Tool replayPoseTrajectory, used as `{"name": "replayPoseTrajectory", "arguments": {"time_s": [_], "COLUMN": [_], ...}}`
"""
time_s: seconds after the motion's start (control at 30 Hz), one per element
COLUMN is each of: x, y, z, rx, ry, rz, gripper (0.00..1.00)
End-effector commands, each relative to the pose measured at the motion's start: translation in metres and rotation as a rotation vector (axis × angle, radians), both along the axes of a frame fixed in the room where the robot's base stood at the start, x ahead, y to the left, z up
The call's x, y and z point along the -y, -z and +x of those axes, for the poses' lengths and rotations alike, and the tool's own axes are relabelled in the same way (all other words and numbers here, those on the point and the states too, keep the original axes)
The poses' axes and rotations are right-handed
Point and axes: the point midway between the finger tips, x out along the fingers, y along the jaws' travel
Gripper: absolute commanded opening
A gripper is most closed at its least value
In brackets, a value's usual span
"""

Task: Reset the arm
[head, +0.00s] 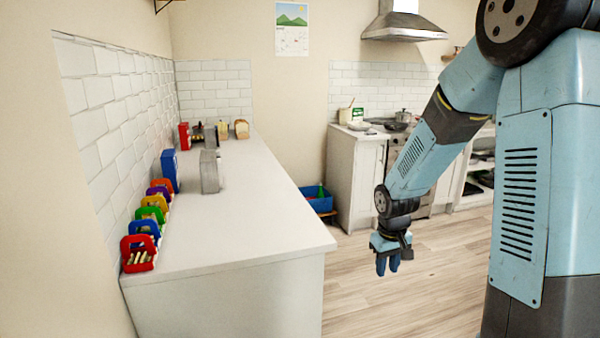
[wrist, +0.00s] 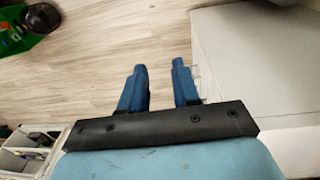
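My arm (head: 420,160) shows on the right side of the head view, bent with its forearm sloping down to the left. My gripper (head: 388,270) hangs at its end, pointing down over the open floor, to the right of the long white counter. In the wrist view, the two blue fingers of my gripper (wrist: 160,85) stand apart with a gap between them. Only floor shows in the gap, so it is open and empty. It touches nothing that I can see.
The long white counter (head: 230,210) carries several coloured holders (head: 140,252) along the wall. A blue crate (head: 318,198) sits on the floor beyond. A back counter with stove (head: 375,130) stands behind my arm. In the wrist view, a green bin (wrist: 25,30) is at upper left.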

Motion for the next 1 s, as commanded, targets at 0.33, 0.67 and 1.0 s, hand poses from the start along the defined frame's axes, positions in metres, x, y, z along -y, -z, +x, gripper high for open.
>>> {"name": "replayPoseTrajectory", "arguments": {"time_s": [0.33,0.67,1.0], "x": [0.006,0.007,0.006], "y": [-0.091,-0.160,-0.213], "z": [-0.038,-0.089,-0.152], "rx": [0.109,0.210,0.312], "ry": [0.076,0.148,0.210], "rz": [-0.034,-0.022,0.030], "gripper": [0.31,0.31,0.31]}}
